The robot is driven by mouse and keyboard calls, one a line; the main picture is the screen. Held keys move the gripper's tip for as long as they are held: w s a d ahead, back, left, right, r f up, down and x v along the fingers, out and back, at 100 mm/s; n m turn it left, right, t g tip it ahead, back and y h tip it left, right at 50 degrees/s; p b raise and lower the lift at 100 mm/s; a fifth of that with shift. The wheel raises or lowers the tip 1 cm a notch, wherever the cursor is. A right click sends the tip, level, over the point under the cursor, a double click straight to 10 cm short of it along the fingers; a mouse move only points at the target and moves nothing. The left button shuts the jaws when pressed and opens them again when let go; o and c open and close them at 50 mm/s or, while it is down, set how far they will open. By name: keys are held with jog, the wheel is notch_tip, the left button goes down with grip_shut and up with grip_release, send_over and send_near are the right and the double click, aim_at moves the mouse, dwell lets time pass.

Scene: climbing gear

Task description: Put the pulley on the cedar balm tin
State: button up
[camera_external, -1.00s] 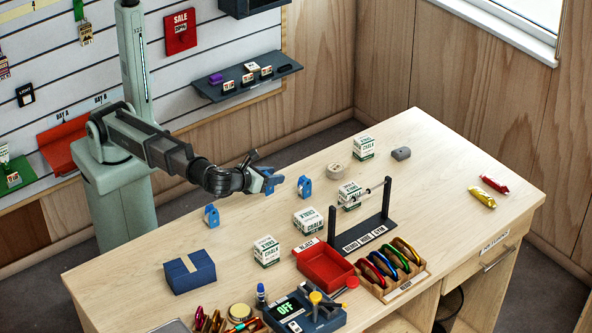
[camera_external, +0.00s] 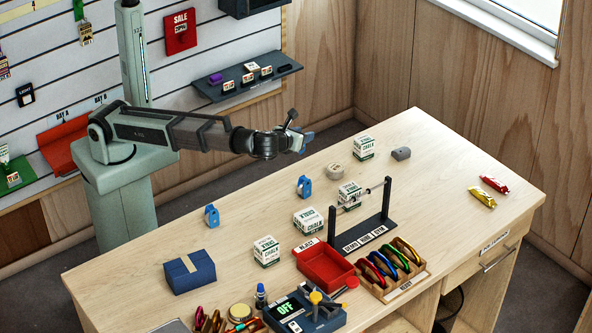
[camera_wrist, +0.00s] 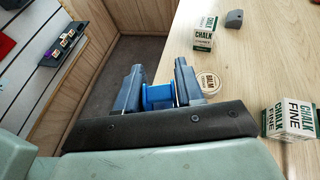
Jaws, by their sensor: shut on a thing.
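My gripper (camera_external: 302,141) is shut on a blue pulley (camera_wrist: 158,96), held between its two fingers in the wrist view. In the external view it is raised above the far left edge of the table, and the pulley is hard to tell from the fingers. A pale round tin marked BALM (camera_wrist: 208,83) lies flat on the table, just right of the fingers in the wrist view. The tin also shows in the external view (camera_external: 336,171), below and right of my gripper. The word cedar cannot be read. The tin's visible top is bare.
Two blue pulley-like pieces (camera_external: 304,186) (camera_external: 212,216) stand on the table. Several chalk boxes (camera_external: 364,147) and a grey block (camera_external: 401,153) are around the tin. A dark stand with a bar (camera_external: 362,228) and a red tray (camera_external: 325,266) are nearer the front.

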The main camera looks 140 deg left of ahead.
jog(key=s+a+r, duration=0.1)
jog(key=s+a, duration=0.1)
jog(key=a, duration=0.6)
jog(key=r+m+t, duration=0.1)
jog(key=m+t, duration=0.3)
send_over(338, 166)
jog(key=shift+y, duration=0.4)
jog(key=shift+a+f, duration=0.2)
jog(key=shift+f, duration=2.25)
jog(key=shift+a+f, duration=0.15)
jog(key=shift+f, duration=2.25)
jog(key=shift+f, duration=0.2)
jog(key=o, duration=1.1)
jog(key=shift+r, duration=0.15)
jog(key=shift+d+r, duration=0.15)
jog(key=shift+d, duration=0.1)
jog(key=v, duration=1.1)
jog(key=shift+s+d+r, duration=0.15)
jog(key=shift+s+d, duration=0.05)
